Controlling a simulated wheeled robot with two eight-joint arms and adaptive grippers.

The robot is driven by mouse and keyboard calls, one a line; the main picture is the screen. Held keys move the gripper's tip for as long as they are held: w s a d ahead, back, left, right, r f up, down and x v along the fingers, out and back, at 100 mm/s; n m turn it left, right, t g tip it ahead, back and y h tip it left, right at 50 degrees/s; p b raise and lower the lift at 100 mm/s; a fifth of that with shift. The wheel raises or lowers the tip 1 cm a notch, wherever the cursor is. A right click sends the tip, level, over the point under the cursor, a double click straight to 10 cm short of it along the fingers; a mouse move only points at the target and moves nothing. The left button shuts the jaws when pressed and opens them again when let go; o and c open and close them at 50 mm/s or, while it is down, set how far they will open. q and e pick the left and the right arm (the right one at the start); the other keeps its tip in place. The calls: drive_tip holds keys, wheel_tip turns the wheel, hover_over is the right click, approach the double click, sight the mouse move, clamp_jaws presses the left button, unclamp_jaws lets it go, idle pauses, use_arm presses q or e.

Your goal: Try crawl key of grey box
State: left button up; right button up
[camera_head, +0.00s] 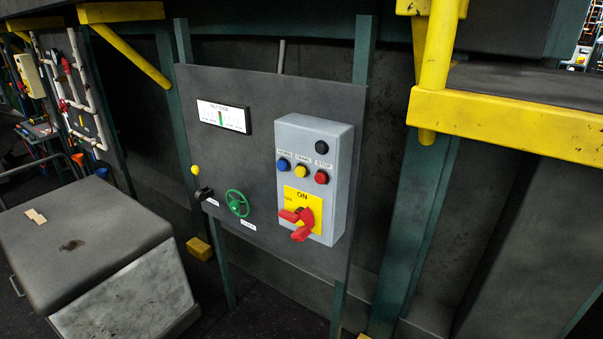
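A grey box (336,146) is mounted on the right part of a dark upright panel (266,92). Near its top is a black round knob (321,147). Below it is a row of buttons: a blue one (283,165) at left, a yellow one (301,171) in the middle and a red one (321,177) at right. Small labels sit above them; the middle one appears to read "CRAWL" and the right one "STOP". Lower down, a red rotary switch (300,224) sits on a yellow plate marked "ON". Neither of my grippers is in view.
On the panel's left are a gauge (223,116), a yellow-tipped lever (196,172) and a green handwheel (237,203). A grey block-shaped cabinet (80,235) stands at lower left. A yellow railing (510,125) juts out at upper right. The space before the grey box looks clear.

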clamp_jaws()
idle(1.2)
